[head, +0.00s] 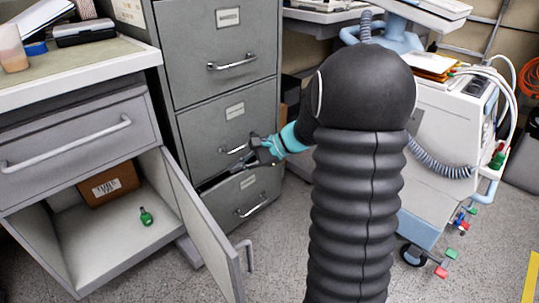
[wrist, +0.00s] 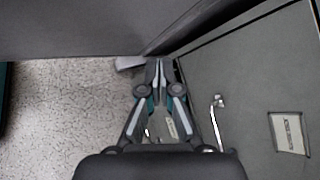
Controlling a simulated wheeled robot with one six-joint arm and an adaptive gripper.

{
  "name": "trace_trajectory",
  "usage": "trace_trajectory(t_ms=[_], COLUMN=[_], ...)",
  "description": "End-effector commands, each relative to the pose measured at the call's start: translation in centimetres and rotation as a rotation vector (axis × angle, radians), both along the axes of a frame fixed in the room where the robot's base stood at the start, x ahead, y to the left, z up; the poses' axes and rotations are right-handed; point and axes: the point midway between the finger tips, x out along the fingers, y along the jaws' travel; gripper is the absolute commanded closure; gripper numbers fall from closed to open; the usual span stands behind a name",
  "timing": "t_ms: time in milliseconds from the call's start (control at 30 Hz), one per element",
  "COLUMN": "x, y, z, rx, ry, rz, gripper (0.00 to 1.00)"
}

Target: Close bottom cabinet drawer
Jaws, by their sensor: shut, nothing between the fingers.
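The grey metal filing cabinet (head: 215,95) stands left of my arm in the head view. Its bottom drawer (head: 232,205) sticks out a little, with a dark gap along its top edge. The drawer has a silver handle (head: 252,205) and a small label. My gripper (head: 250,160) is shut and empty, close to the cabinet front just above the bottom drawer. I cannot tell whether it touches. In the wrist view my gripper (wrist: 157,68) points along a grey front that carries a handle (wrist: 217,122) and a label (wrist: 289,133).
An open cupboard door (head: 205,225) swings out at the left, near the bottom drawer. The cupboard holds a cardboard box (head: 108,185) and a green bottle (head: 146,216). A wheeled medical cart (head: 440,130) stands at the right. Speckled floor (head: 280,250) is clear before the cabinet.

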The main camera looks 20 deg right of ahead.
Motion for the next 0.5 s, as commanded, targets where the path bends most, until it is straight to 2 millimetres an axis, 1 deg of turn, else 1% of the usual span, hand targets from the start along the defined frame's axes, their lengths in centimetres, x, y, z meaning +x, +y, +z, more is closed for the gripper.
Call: trace_trajectory(t_ms=[33, 167, 200, 267, 367, 400, 467, 500], x=[1.5, 4.9, 5.9, 7.2, 9.1, 9.7, 10.5, 10.9], y=[-1.4, -5.0, -6.2, -8.2, -11.7, -13.2, -15.5, -17.1], z=[-1.3, -3.8, -4.7, -6.1, -8.7, -9.9, -11.7, -12.9], rx=[0.062, 0.218, 0.264, 0.336, 0.451, 0.497, 0.565, 0.609], ry=[0.024, 0.059, 0.068, 0.081, 0.093, 0.099, 0.102, 0.102], rz=[-0.057, -0.202, -0.246, -0.315, -0.431, -0.479, -0.551, -0.597], gripper=[1.00, 1.00, 1.00, 1.00, 1.00, 1.00, 1.00, 1.00])
